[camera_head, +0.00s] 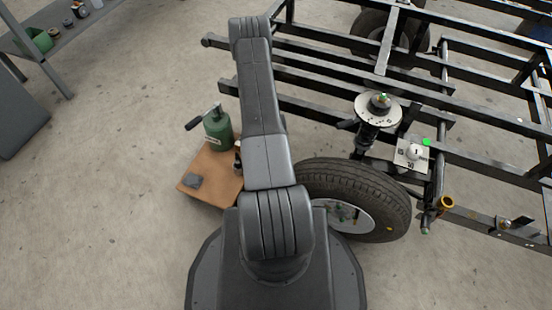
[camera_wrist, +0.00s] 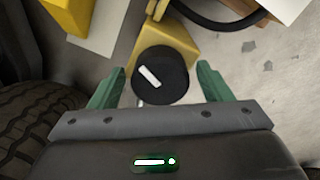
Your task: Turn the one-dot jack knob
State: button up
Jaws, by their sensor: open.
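A round black knob (camera_wrist: 172,86) with a white bar mark on its face shows in the wrist view, in front of a yellow part (camera_wrist: 163,50). I cannot make out any dots on it. My gripper (camera_wrist: 160,70) is open, with one green finger on each side of the knob. There is a gap at each side, and I cannot tell how deep the fingers reach. In the head view my arm hides my gripper and the knob.
A tire (camera_head: 362,195) stands right of my arm; it also shows at the left of the wrist view (camera_wrist: 38,125). A bench (camera_head: 70,38) stands back left. Floor at left is clear.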

jog(key=c, duration=1)
jog(key=shift+n+b, duration=0.35)
jog(key=shift+n, duration=0.05)
